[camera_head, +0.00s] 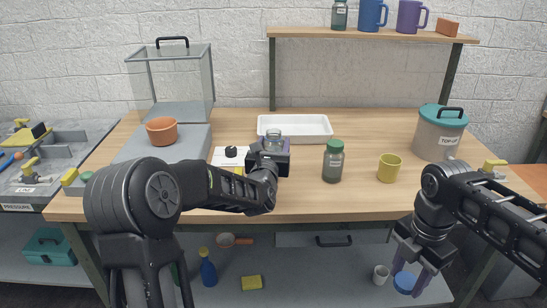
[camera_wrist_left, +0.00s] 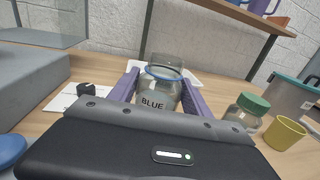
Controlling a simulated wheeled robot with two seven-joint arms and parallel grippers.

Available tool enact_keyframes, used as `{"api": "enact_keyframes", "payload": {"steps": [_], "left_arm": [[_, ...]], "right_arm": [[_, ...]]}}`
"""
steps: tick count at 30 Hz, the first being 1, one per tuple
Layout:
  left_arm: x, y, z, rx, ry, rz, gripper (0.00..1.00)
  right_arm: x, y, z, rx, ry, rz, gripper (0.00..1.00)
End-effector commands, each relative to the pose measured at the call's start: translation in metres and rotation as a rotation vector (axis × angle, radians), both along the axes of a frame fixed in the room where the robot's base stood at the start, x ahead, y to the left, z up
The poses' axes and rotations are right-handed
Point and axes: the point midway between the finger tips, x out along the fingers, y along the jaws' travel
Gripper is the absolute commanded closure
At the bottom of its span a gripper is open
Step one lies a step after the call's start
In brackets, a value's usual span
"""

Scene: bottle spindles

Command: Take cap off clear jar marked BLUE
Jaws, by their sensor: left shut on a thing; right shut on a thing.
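The clear jar marked BLUE (camera_wrist_left: 155,97) stands between the purple fingers of my left gripper (camera_wrist_left: 160,95), which is shut on it. A blue ring runs round its neck and its mouth shows no cap. In the head view the glass top of this jar (camera_head: 274,134) rises above my left gripper (camera_head: 270,148). My right gripper (camera_head: 411,277) is low in front of the table, below the tabletop. It is shut on a round blue cap (camera_head: 403,283), apart from the jar.
A green-capped jar (camera_head: 333,162) and a yellow cup (camera_head: 389,168) stand right of the held jar. A white tray (camera_head: 313,127) lies behind it. A lidded grey pot (camera_head: 439,133) is at the right.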

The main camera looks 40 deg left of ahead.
Motion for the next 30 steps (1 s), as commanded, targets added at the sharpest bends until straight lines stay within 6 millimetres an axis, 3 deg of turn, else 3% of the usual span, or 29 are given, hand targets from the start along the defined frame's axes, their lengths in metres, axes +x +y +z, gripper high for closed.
{"api": "enact_keyframes", "payload": {"steps": [9, 19, 30], "left_arm": [[0.0, 0.0, -0.001, 0.002, -0.004, 0.001, 1.0], [0.0, 0.001, -0.037, 0.001, -0.003, 0.002, 1.0], [0.0, 0.0, -0.04, 0.002, -0.004, 0.001, 1.0]], "right_arm": [[0.0, 0.0, 0.0, 0.0, 0.0, 0.0, 1.0], [0.0, 0.0, 0.003, 0.0, 0.0, 0.0, 1.0], [0.0, 0.0, -0.001, 0.0, 0.0, 0.0, 1.0]]}}
